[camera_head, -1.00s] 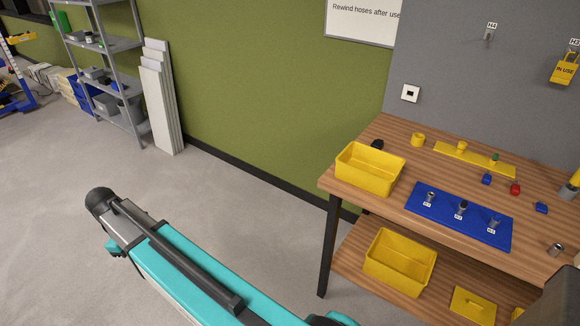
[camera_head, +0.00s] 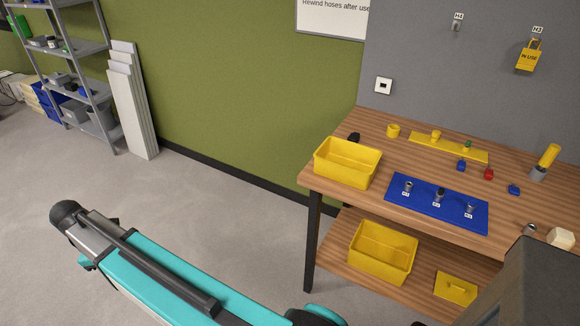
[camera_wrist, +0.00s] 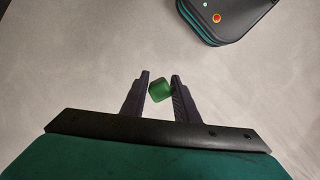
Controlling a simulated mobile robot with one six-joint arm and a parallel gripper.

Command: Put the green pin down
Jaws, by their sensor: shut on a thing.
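The green pin (camera_wrist: 159,91) shows in the wrist view as a small green block between the two dark fingers of my gripper (camera_wrist: 159,82). My gripper is shut on it, and bare grey floor lies behind it. In the head view my gripper and the held pin cannot be made out.
On the bench are a yellow bin (camera_head: 346,162), a blue board (camera_head: 437,203) with several metal fittings, and small blue and red pieces. A second yellow bin (camera_head: 382,252) is on the lower shelf. A grey shelving rack (camera_head: 70,75) stands left; the floor between is clear.

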